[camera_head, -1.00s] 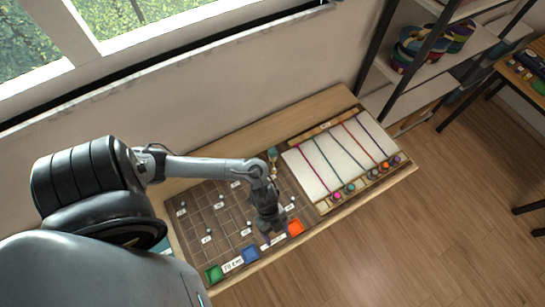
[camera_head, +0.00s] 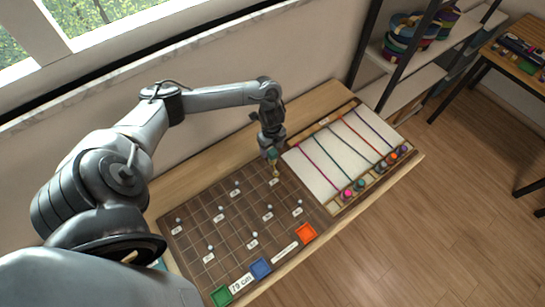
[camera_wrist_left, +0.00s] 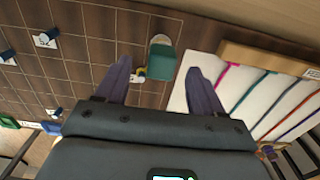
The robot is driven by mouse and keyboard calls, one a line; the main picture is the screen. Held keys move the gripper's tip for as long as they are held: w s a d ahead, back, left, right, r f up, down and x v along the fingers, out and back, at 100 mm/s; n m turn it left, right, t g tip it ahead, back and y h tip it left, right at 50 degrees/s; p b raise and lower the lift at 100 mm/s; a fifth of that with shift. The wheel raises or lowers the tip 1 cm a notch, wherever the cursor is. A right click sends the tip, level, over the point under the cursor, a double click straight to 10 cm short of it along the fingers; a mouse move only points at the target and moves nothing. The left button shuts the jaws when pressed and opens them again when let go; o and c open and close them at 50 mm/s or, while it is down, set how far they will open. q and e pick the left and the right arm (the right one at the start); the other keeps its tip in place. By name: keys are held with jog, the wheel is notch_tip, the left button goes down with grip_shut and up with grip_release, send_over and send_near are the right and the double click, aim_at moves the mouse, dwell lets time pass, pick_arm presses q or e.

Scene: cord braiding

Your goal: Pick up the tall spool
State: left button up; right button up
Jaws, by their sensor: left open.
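The tall spool, teal with a pale top, stands at the back right of the brown grid board; in the head view its teal part (camera_head: 272,154) shows just under my left gripper (camera_head: 269,147). In the left wrist view the spool (camera_wrist_left: 162,62) sits between and slightly beyond the two dark fingertips of my left gripper (camera_wrist_left: 158,72). The fingers are apart, with a gap on both sides of the spool. My right gripper is not in view.
The brown grid board (camera_head: 220,235) carries several small pegs with white labels. Green (camera_head: 221,296), blue (camera_head: 261,268) and orange (camera_head: 306,233) squares line its front edge. A white panel with coloured cords (camera_head: 313,170) lies to the right. The wall rises behind the table.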

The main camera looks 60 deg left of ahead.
pick_arm(q)
jog(key=shift+w+d+f, duration=0.1)
jog(key=shift+f, duration=3.05)
jog(key=c, duration=1.1)
